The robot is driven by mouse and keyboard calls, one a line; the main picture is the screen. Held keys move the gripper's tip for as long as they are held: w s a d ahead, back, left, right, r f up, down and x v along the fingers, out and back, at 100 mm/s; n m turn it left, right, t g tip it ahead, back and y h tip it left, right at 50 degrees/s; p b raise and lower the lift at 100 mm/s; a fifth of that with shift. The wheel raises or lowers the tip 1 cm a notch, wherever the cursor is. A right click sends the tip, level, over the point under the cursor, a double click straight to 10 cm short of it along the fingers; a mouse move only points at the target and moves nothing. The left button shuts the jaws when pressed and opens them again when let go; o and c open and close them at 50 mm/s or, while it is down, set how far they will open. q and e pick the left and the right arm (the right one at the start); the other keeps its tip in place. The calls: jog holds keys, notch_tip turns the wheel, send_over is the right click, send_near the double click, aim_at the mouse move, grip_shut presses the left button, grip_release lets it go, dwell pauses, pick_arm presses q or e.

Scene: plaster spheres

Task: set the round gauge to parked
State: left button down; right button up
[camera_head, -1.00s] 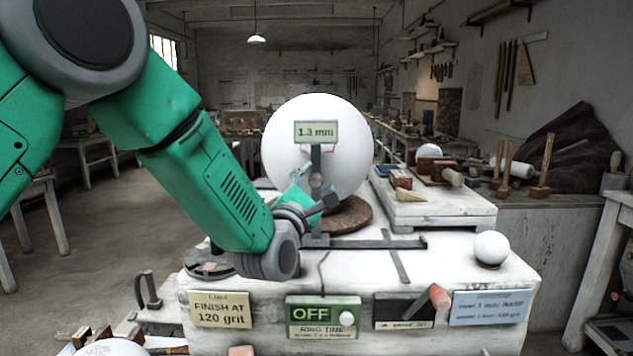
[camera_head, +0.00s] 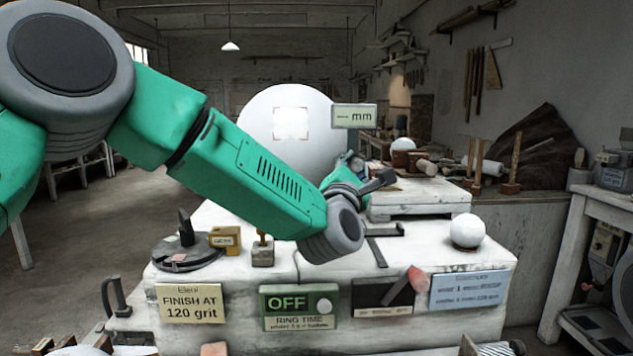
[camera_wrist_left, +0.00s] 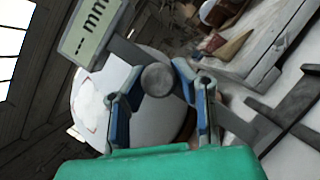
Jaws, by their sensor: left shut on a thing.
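The round gauge has a display sign (camera_head: 354,116) that now reads "--- mm" and stands to the right of the large white sphere (camera_head: 270,140). The display also shows in the left wrist view (camera_wrist_left: 92,35), at the upper left. My left gripper (camera_head: 368,176) is shut on the gauge's grey round knob (camera_wrist_left: 158,80), with a blue-padded finger on each side of it. In the head view the arm hides much of the gauge's post and the sphere's lower part. The sphere shows a bright square patch on its face. My right gripper is not in view.
A raised slab (camera_head: 420,200) with wooden tools lies behind on the right.

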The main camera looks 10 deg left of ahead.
pick_arm(q)
jog(key=w+d+b, duration=0.1)
jog(key=d, duration=0.6)
jog(key=shift+w+d, duration=0.15)
jog(key=shift+w, duration=0.25)
jog(key=shift+f, duration=0.1)
jog(key=c, duration=1.3)
grip_release()
jog(key=shift+o, duration=0.2)
jog(key=v, duration=1.1)
jog(key=shift+s+d+f, duration=0.15)
jog(key=shift+s+d, duration=0.2)
jog(key=shift+d, duration=0.2)
jog(key=shift+a, duration=0.2)
